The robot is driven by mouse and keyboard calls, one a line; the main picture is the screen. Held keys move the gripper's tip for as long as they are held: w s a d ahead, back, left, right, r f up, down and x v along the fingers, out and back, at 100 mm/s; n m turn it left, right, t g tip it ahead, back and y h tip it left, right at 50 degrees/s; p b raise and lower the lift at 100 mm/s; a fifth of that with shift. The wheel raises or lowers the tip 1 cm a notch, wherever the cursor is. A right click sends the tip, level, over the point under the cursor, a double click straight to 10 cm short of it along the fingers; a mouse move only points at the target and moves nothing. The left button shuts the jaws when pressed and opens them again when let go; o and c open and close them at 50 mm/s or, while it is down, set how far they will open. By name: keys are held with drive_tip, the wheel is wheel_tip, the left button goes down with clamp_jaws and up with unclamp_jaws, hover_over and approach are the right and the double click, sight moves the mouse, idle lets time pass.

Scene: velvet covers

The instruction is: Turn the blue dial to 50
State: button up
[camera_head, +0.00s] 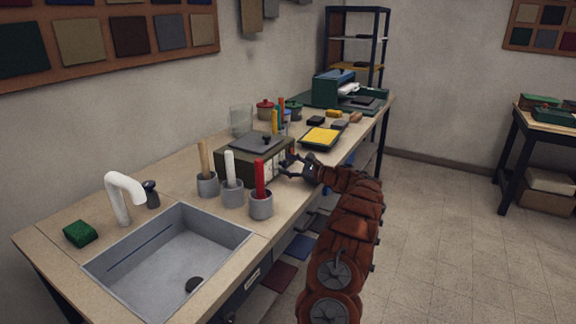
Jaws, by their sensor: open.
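A dark olive box-shaped device (232,166) with a grey lid (257,142) stands on the workbench. Its front faces right and carries pale panels (270,168). My gripper (287,167) is open close to that front, at the end of my orange-brown arm. Whether it touches the device cannot be told. No blue dial can be made out; part of the device's front is hidden behind my gripper. No scale or number is readable.
Grey holders with a wooden (204,158), a white (230,168) and a red handle (260,180) stand left of my gripper. A sink (235,236) and white tap (121,188) are nearer. A yellow-filled tray (321,137) lies beyond. The floor (440,230) at right is clear.

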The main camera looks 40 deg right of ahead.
drive_tip(key=shift+c, duration=0.2)
clamp_jaws()
drive_tip(key=shift+f, duration=0.1)
drive_tip(key=shift+w+a+f+b, duration=0.1)
drive_tip(key=shift+b, duration=0.3)
drive_tip(key=n+b, duration=0.1)
drive_tip(key=b, duration=0.1)
drive_tip(key=shift+f+n+b, duration=0.25)
drive_tip(key=shift+n+b, duration=0.1)
drive_tip(key=shift+n, duration=0.05)
drive_tip(key=n+b, duration=0.2)
drive_tip(key=b, duration=0.1)
drive_tip(key=shift+f+n+b, duration=0.1)
drive_tip(key=shift+n+b, duration=0.2)
drive_tip(key=shift+b, duration=0.05)
drive_tip(key=n+b, duration=0.3)
drive_tip(key=shift+b, duration=0.4)
drive_tip(key=shift+r+n+b, duration=0.15)
drive_tip(key=shift+n+b, duration=0.6)
drive_tip(key=shift+n, duration=0.3)
drive_tip(key=shift+r+n+b, duration=0.15)
drive_tip(key=shift+n+b, duration=0.55)
drive_tip(key=shift+n, duration=0.35)
